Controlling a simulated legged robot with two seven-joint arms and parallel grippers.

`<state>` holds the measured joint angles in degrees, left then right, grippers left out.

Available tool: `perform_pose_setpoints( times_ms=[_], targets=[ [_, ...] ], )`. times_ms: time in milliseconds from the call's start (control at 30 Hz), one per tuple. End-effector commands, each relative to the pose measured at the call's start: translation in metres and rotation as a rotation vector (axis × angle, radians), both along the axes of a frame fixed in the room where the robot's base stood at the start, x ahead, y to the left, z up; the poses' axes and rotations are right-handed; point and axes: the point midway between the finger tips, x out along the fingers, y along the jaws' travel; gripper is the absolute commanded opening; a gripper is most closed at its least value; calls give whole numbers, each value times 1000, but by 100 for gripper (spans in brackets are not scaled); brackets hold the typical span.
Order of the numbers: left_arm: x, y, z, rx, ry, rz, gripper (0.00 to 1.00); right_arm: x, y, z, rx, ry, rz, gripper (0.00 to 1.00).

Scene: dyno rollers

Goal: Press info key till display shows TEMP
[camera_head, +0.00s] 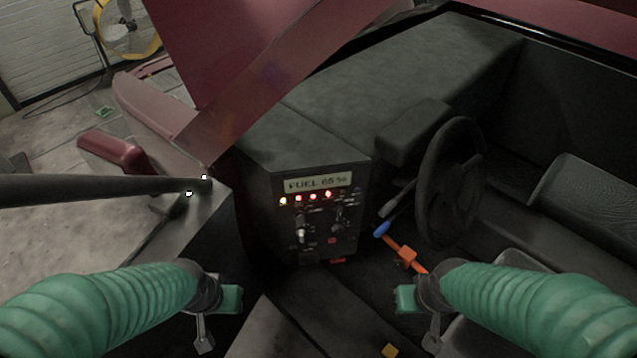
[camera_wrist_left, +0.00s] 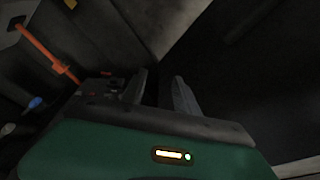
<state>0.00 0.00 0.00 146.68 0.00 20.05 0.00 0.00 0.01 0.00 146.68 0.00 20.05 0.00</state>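The dashboard panel (camera_head: 318,240) stands upright at the centre of the head view. Its display (camera_head: 318,183) reads FUEL followed by a percentage that is hard to read. Below it are a row of lit orange-red lamps and several switches and knobs; I cannot tell which is the info key. My left gripper (camera_head: 204,338) is at the lower left, below and apart from the panel. In the left wrist view its two fingers (camera_wrist_left: 160,92) stand apart with nothing between them. My right gripper (camera_head: 432,338) is at the lower right, apart from the panel; its fingers are unclear.
A steering wheel (camera_head: 450,180) and an orange lever (camera_head: 402,252) with a blue knob (camera_head: 381,229) are right of the panel. A red car frame (camera_head: 262,85) slants across the upper left. A dark bar (camera_head: 100,188) comes in from the left. Space before the panel looks clear.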

Motion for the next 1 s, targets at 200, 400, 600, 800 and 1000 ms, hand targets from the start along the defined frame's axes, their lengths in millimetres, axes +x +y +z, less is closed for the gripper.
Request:
perform_pose_setpoints(
  times_ms=[200,400,600,800,1000],
  targets=[
    [0,0,0,0,0,0,18,0,0,0,0,0,0,0],
    [0,0,0,0,0,0,0,0,0,0,0,0,0,0],
    [0,0,0,0,0,0,0,0,0,0,0,0,0,0],
    [0,0,0,0,0,0,0,0,0,0,0,0,0,0],
    [0,0,0,0,0,0,0,0,0,0,0,0,0,0]
  ],
)
